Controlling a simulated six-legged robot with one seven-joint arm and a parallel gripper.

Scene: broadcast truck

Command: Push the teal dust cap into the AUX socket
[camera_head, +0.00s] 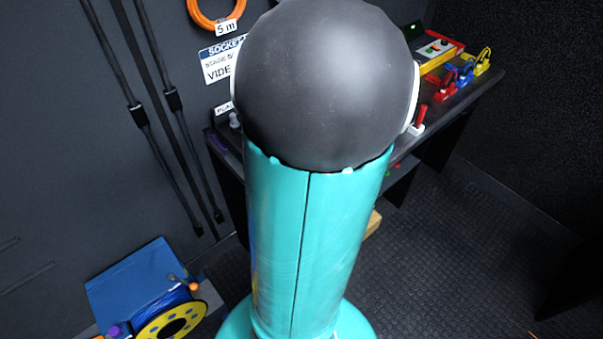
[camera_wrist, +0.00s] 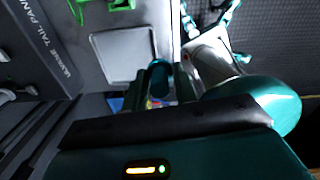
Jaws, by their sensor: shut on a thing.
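In the wrist view my gripper (camera_wrist: 160,92) shows at the lower middle, its two dark fingers closed around a small dark-teal piece. This piece looks like the teal dust cap (camera_wrist: 157,76), and only its rounded end shows between the fingertips. A grey panel (camera_wrist: 58,40) with partly readable white lettering ending in "TAIL-PANEL" is at the upper left of the wrist view. I cannot make out the AUX socket in either view. In the head view my own teal arm fills the middle and hides the gripper and whatever is behind it.
A dark bench (camera_head: 462,98) at the upper right of the head view carries red, blue and yellow connectors and a yellow-edged box (camera_head: 440,52). A yellow cable reel (camera_head: 170,320) and blue case (camera_head: 140,275) stand at lower left. Floor at right is mostly clear.

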